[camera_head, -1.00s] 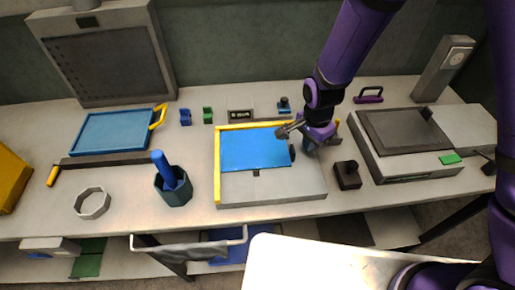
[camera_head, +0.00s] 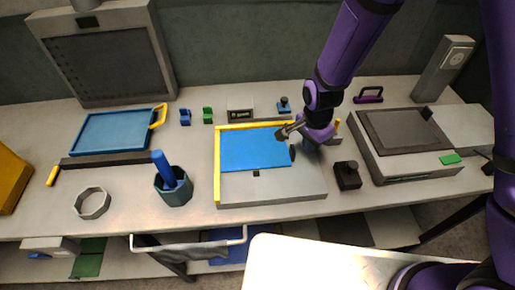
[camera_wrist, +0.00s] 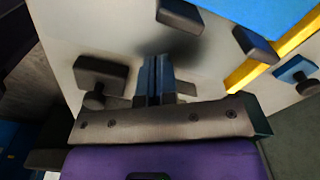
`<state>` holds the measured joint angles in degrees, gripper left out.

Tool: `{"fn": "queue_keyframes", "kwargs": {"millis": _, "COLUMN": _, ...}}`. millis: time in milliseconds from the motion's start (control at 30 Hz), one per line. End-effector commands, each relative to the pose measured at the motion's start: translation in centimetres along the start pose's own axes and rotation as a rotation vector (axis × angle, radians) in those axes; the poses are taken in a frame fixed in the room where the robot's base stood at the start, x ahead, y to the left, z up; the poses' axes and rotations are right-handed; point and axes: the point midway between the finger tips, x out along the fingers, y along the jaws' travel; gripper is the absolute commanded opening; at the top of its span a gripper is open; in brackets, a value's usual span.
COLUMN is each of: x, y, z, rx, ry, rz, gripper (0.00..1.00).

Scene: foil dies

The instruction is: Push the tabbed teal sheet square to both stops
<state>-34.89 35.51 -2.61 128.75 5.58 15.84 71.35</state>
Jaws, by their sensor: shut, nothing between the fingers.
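The sheet (camera_head: 250,151) looks bright blue and lies flat on a pale grey plate (camera_head: 290,187). Yellow stops run along the plate's left side (camera_head: 217,180) and back edge (camera_head: 245,125). The sheet is close to both; I cannot tell whether it touches them. A dark block (camera_head: 292,153) is at its right edge. In the wrist view the sheet (camera_wrist: 255,12) is at top right, with two dark blocks (camera_wrist: 180,15) (camera_wrist: 255,45) near its edge. My gripper (camera_wrist: 157,80) is shut and empty, over the plate to the right of the sheet.
A black knobbed block (camera_head: 347,175) stands right of the plate. A blue knobbed block (camera_head: 284,105) and a small display (camera_head: 240,115) are behind it. A cup with a blue handle (camera_head: 173,185) is left of the plate. A grey machine (camera_head: 400,145) stands farther right.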

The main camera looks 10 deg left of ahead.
Motion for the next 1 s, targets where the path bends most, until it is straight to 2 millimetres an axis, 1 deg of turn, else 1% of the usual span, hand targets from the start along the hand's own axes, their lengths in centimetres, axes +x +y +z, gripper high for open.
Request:
{"fn": "queue_keyframes", "kwargs": {"millis": 700, "x": 1.2, "y": 0.0, "z": 0.0, "rx": 0.001, "ry": 0.000, "rz": 0.000, "gripper": 0.00}}
{"fn": "queue_keyframes", "kwargs": {"millis": 1000, "x": 1.3, "y": 0.0, "z": 0.0, "rx": 0.000, "ry": 0.000, "rz": 0.000, "gripper": 0.00}}
